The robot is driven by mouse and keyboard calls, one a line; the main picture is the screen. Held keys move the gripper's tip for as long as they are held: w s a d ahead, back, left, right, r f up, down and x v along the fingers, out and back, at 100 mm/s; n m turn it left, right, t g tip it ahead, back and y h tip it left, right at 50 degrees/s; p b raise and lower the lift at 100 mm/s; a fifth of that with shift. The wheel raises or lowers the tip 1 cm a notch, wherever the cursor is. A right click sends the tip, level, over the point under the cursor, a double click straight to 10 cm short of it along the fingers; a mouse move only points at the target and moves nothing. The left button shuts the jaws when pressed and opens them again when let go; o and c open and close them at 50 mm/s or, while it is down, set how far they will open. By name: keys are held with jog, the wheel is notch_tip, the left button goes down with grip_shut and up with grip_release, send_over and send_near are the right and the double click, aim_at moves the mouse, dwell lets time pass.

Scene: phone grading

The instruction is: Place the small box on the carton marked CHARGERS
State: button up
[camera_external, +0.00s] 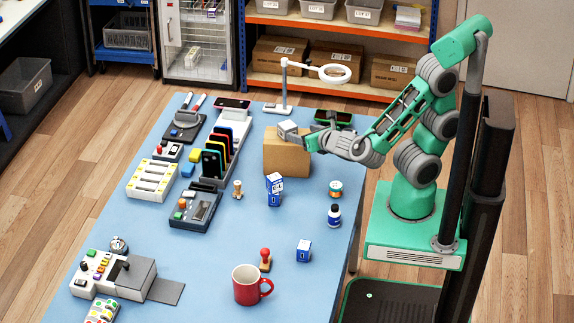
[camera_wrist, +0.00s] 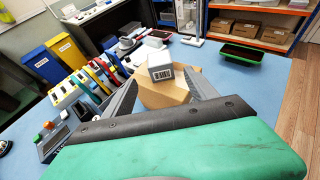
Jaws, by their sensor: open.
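The small box (camera_external: 287,129) is white-grey and sits on top of a brown carton (camera_external: 288,158), near its upper left edge in the outside view. In the wrist view the small box (camera_wrist: 160,67) shows a barcode label and looks slightly tilted against the brown carton top (camera_wrist: 165,93). No marking on this carton can be read. My gripper (camera_external: 308,138) is open at the carton's right. In the wrist view its fingers (camera_wrist: 161,80) lie apart on either side of the box, with a gap visible; contact is hard to judge.
A ring lamp (camera_external: 335,73) stands behind the carton, and a dark green-rimmed tray (camera_external: 333,117) lies to its right. A phone rack (camera_external: 218,158) is at left. A blue-white box (camera_external: 274,190), stamps, bottle and red mug (camera_external: 250,286) stand in front.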

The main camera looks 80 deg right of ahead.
jog(key=s+a+f+m+g+y, duration=0.35)
jog(key=f+m, duration=0.25)
jog(key=m, duration=0.7)
jog(key=s+a+r+m+g+y, duration=0.2)
jog(key=s+a+m+g+y, duration=0.1)
jog(key=m, duration=1.1)
jog(key=s+a+y, duration=0.1)
jog(key=a+y, duration=0.1)
jog(key=y, duration=0.1)
jog(key=shift+a+r, duration=0.25)
jog(key=shift+a, duration=0.15)
